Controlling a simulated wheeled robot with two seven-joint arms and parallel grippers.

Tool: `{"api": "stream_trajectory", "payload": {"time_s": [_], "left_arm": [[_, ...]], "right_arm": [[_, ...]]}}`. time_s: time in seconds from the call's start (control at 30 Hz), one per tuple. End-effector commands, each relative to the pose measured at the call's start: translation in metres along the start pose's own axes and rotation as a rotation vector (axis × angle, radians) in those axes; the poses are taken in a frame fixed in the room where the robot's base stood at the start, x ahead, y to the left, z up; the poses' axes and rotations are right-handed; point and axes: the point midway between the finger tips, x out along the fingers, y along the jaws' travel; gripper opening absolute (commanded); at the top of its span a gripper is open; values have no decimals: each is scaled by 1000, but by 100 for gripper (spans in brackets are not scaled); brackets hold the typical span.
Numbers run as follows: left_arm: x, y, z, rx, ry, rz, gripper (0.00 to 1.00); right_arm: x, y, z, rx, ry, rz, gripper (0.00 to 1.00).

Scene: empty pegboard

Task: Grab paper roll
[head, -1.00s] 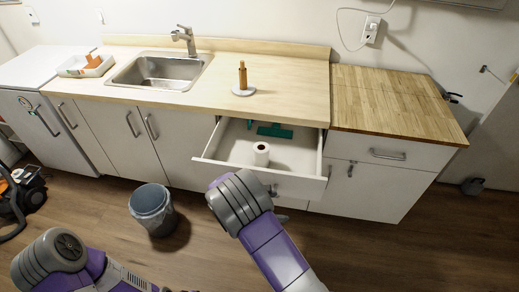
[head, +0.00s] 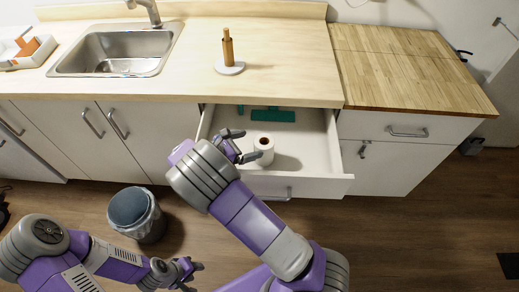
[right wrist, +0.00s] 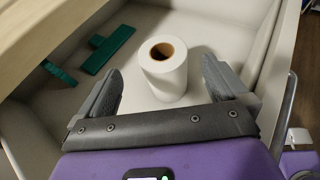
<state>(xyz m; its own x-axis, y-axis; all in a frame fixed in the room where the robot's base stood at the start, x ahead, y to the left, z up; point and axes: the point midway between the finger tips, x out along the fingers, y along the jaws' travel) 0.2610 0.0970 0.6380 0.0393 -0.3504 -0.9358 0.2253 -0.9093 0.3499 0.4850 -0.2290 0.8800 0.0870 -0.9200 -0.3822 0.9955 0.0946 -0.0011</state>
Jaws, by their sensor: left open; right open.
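A white paper roll (head: 264,152) stands upright in an open drawer (head: 300,186) under the counter. It also shows in the right wrist view (right wrist: 166,82), with its brown core facing up. My right gripper (head: 247,145) is open over the drawer, just left of the roll in the head view. In the right wrist view, its two fingers (right wrist: 160,85) are spread with the roll between and a little beyond them, apparently not gripped. My left gripper (head: 195,275) is open and empty, low over the floor near the bin.
A green tool (head: 273,115) lies at the back of the drawer. A wooden holder (head: 228,50) on a round white base stands on the counter above. A grey bin (head: 136,212) stands on the floor. A sink (head: 115,50) is at the left.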

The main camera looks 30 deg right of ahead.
Motion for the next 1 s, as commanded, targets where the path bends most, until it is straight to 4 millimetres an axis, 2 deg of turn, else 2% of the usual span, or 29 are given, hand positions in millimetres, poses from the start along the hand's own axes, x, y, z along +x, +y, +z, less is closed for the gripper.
{"api": "stream_trajectory", "payload": {"time_s": [0.03, 0.27, 0.6, 0.7, 0.97, 1.0], "left_arm": [[6, -2, -1, 0, 1, 0, 43], [13, -5, -1, 0, 1, 0, 43], [31, -12, -2, 0, 1, 0, 43], [33, -12, -2, 0, 1, 0, 43], [32, -12, -2, 0, 1, 0, 43], [32, -12, -2, 0, 1, 0, 43]], "right_arm": [[3, 0, -6, 0, 0, 0, 100], [22, -1, -8, 1, 0, -3, 100], [68, -7, -8, 1, 0, -2, 100], [76, -7, -7, 1, 1, -2, 100], [79, -6, -6, 0, 1, 0, 100], [79, -6, -6, 0, 1, 0, 95]]}}
